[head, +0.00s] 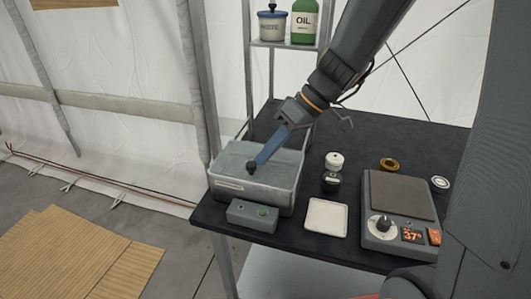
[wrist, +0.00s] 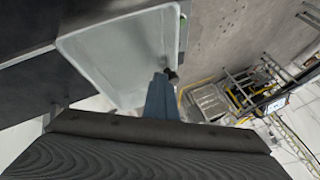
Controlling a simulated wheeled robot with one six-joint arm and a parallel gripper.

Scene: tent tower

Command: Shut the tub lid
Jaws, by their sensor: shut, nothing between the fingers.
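A grey rectangular tub (head: 278,196) stands at the left front corner of the dark table in the head view, with a pale label on its front. In the wrist view its pale top (wrist: 110,50) fills the upper middle. I cannot tell a separate lid from the tub, or how far it is closed. My gripper (head: 251,167), blue with dark fingertips, is shut and empty. It reaches down from the upper right, its tips over the tub's left part. In the wrist view the tips (wrist: 171,74) are near the tub's right edge; contact is unclear.
A grey button box (head: 252,214) sits right before the tub. A white tray (head: 326,217), small jar (head: 334,161), brass ring (head: 389,164) and scale (head: 400,195) stand to the right. A shelf (head: 285,45) with tins rises behind. Tent wall is close on the left.

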